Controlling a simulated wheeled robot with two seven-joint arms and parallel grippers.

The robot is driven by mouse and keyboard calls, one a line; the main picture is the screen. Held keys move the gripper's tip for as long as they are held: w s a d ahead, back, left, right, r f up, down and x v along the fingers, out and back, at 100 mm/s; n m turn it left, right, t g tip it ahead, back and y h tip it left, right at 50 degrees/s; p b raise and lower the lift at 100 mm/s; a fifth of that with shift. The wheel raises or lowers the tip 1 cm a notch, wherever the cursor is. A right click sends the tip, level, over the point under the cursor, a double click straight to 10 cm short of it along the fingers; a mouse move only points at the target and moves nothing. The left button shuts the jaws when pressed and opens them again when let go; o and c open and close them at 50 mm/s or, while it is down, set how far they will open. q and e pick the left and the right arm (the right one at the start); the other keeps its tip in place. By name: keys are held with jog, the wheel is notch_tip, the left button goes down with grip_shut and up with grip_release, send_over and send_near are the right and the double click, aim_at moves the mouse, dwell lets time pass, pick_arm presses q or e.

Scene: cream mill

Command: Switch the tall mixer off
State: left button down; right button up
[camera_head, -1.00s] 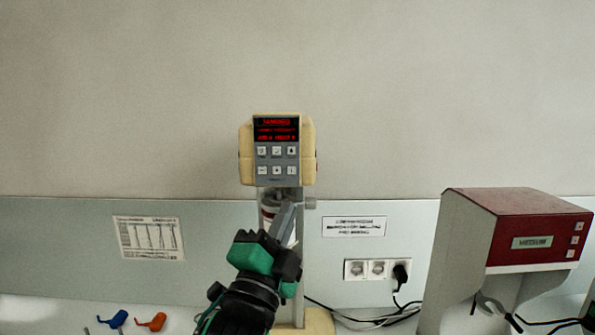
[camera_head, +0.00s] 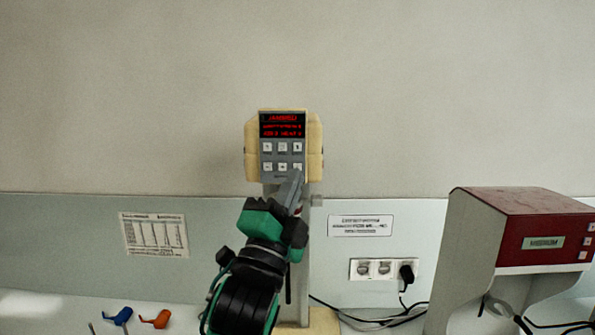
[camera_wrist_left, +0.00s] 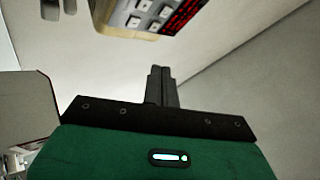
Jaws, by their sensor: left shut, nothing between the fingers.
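The tall mixer (camera_head: 252,150) stands against the back wall, with a cream head on an upright post. Its front panel (camera_head: 282,160) has a lit red display (camera_head: 282,125) above two rows of light buttons. My left gripper (camera_head: 296,176) is shut and empty, its fingertips at the lower right button of the panel in the head view. I cannot tell whether they touch it. In the left wrist view, the shut fingers (camera_wrist_left: 160,72) point up, and the panel's buttons (camera_wrist_left: 150,12) show above them, tilted. The gripper and arm hide part of the mixer's post. My right gripper is not in view.
A red-topped grey machine (camera_head: 520,215) stands at the right. A wall socket strip (camera_head: 384,270) with a black plug and cables is right of the mixer. Blue (camera_head: 117,316) and orange (camera_head: 156,318) small items lie on the bench at lower left.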

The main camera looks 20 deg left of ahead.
pick_arm(q)
jog(key=w, duration=0.2)
jog(key=w+a, duration=0.1)
jog(key=w, duration=0.2)
jog(key=shift+a+f, duration=0.15)
jog(key=shift+f, duration=0.05)
dwell(1.2)
dwell(0.7)
jog(key=shift+w+a, duration=0.15)
jog(key=shift+w, duration=0.2)
